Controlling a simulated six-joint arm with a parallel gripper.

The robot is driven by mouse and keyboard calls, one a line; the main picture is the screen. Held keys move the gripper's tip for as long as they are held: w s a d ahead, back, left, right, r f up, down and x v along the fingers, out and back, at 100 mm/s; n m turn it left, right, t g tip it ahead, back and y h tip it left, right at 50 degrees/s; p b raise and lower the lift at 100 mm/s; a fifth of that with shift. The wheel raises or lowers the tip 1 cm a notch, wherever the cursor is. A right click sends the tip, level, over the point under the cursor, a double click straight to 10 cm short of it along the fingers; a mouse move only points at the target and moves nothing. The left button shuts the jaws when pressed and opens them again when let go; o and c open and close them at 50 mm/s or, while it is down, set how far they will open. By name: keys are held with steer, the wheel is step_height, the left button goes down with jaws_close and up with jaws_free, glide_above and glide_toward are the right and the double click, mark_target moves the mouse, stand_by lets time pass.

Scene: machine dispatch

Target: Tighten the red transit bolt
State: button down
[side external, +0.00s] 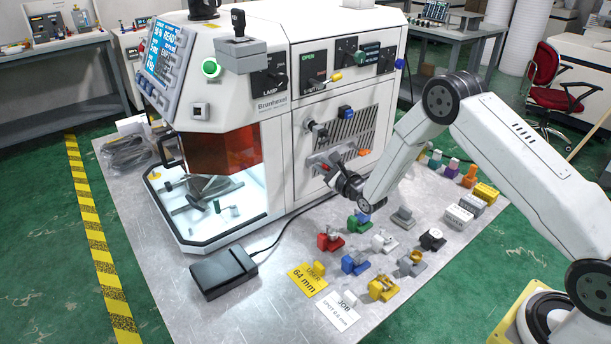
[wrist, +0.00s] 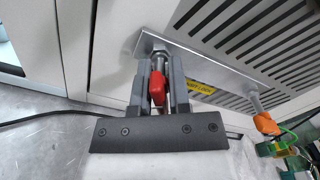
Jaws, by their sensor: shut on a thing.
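The red transit bolt (wrist: 157,88) sits at the left end of a grey metal bracket (wrist: 205,66) on the machine's side, below a slotted vent. In the wrist view my gripper (wrist: 159,75) has one finger on each side of the red handle and is shut on it. In the side view my gripper (side external: 330,171) is against the lower side panel of the white machine (side external: 272,125), at the bracket. The gripper and wrist hide most of the bolt there. The bolt's shaft and seating are only partly visible.
An orange-handled bolt (wrist: 267,124) stands at the bracket's other end. A blue-tipped knob (side external: 345,112) sticks out above. Several coloured small parts, including a red one (side external: 330,240), stand on the metal table below. A black pedal (side external: 222,271) with a cable lies at the front left.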

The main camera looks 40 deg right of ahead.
steer(key=m, duration=0.4)
steer(key=shift+s+f, duration=0.15)
steer(key=shift+f, duration=0.05)
stand_by(0.4)
steer(key=c, duration=0.7)
jaws_free()
steer(key=shift+r, duration=0.15)
steer(key=s, duration=0.7)
steer(key=shift+s, duration=0.35)
